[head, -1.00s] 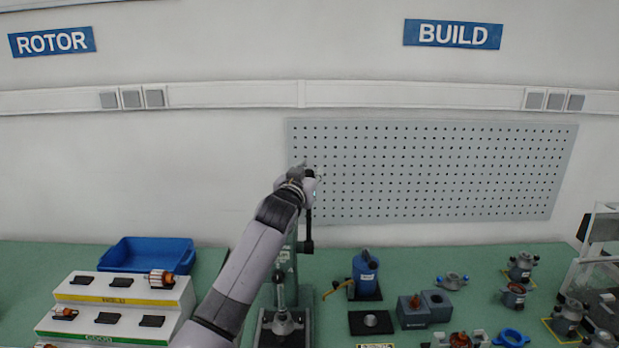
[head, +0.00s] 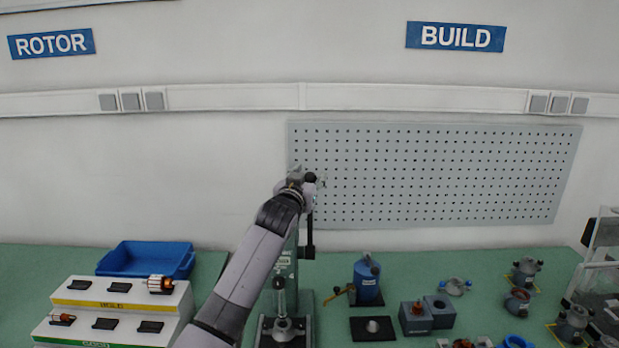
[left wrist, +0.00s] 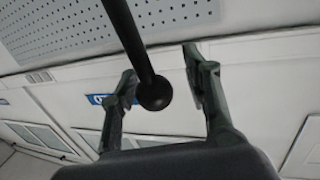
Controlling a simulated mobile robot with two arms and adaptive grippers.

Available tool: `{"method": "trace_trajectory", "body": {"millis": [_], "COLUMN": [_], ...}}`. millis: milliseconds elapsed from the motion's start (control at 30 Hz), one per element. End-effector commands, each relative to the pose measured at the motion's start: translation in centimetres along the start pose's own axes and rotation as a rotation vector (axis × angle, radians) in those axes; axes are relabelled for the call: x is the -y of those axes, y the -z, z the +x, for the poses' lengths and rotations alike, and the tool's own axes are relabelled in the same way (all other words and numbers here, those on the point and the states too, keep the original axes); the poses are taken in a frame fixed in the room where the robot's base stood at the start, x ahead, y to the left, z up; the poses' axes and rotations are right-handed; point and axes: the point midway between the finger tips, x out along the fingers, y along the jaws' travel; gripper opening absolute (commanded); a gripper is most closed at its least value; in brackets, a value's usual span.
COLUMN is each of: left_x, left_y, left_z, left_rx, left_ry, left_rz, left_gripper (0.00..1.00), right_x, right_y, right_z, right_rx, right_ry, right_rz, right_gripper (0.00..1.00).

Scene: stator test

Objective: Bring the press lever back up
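The green press (head: 287,262) stands on the bench, partly hidden behind my left arm. Its dark lever (head: 309,232) stands about upright, with a black ball knob (head: 310,178) at the top. My left gripper (head: 306,182) is at the knob, high in front of the pegboard. In the left wrist view the fingers (left wrist: 160,84) are spread, and the ball knob (left wrist: 154,94) sits between them with gaps visible on both sides. The lever rod (left wrist: 128,35) runs up from the knob there. My right gripper is not in view.
A blue tray (head: 147,262) and a tiered rotor stand (head: 118,312) are left of my arm. A blue canister (head: 366,279), grey blocks (head: 415,318) and several stator parts lie to the right. The pegboard (head: 440,175) is on the wall behind.

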Motion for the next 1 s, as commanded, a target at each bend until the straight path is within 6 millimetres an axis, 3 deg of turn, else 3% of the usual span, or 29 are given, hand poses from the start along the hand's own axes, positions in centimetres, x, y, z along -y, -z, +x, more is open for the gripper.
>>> {"method": "trace_trajectory", "body": {"millis": [467,1000], "left_x": [-0.1,-0.1], "left_y": [0.2,0.1], "left_z": [-0.8,-8.7], "left_rx": [-0.004,-0.004], "left_ry": [-0.002,-0.002], "left_rz": [-0.001,0.0], "left_gripper": [0.47,0.47], "right_x": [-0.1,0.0], "right_y": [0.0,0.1], "right_z": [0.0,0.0], "right_rx": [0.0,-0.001], "right_ry": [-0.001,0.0], "right_rz": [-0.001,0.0], "right_gripper": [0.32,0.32]}}
